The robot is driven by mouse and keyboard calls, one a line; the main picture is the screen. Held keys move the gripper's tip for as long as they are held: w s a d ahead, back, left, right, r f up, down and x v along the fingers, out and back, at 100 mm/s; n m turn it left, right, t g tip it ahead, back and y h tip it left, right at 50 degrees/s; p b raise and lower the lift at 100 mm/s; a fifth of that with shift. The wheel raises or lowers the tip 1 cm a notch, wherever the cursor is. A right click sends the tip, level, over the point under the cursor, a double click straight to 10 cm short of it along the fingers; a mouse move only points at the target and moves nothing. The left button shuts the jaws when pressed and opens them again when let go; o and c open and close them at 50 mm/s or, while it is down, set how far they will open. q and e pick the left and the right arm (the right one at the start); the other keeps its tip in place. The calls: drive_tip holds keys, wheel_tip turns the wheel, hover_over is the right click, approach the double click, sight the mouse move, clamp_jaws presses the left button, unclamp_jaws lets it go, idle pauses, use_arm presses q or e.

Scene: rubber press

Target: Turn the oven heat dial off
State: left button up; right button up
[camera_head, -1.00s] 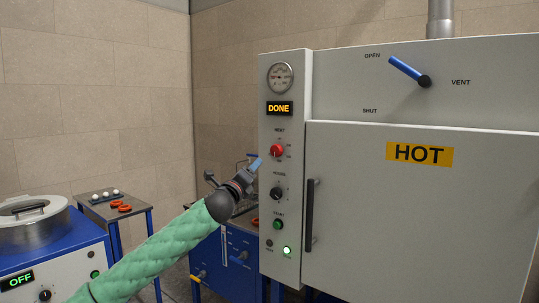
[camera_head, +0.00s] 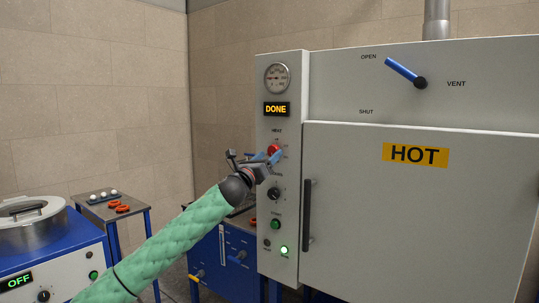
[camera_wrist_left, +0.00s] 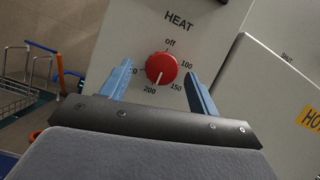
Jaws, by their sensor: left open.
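The red heat dial (camera_wrist_left: 161,68) sits on the oven's control panel under the word HEAT, with off at its top and 100, 150 and 200 around it. Its pale pointer mark faces down, between 150 and 200 and nearer 200. In the head view the dial (camera_head: 274,149) is partly covered by my left gripper (camera_head: 267,157). The left gripper is open. In the left wrist view its blue fingers (camera_wrist_left: 158,84) stand on either side of the dial, with gaps, so they look apart from it. My right gripper is not in view.
The oven door (camera_head: 420,220) bears a HOT sign (camera_head: 415,154) and a dark handle (camera_head: 306,215). Above the dial is a DONE display (camera_head: 277,109); below it are a black knob (camera_head: 274,194) and a green button (camera_head: 276,224). A blue vent lever (camera_head: 404,71) is upper right.

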use_arm(q)
drive_tip(key=shift+w+d+r, duration=0.25)
drive_tip(key=shift+w+d, duration=0.15)
drive_tip(key=shift+w, duration=0.1)
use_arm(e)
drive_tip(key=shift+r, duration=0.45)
use_arm(q)
drive_tip(key=c, duration=1)
drive_tip(key=shift+n, duration=0.3)
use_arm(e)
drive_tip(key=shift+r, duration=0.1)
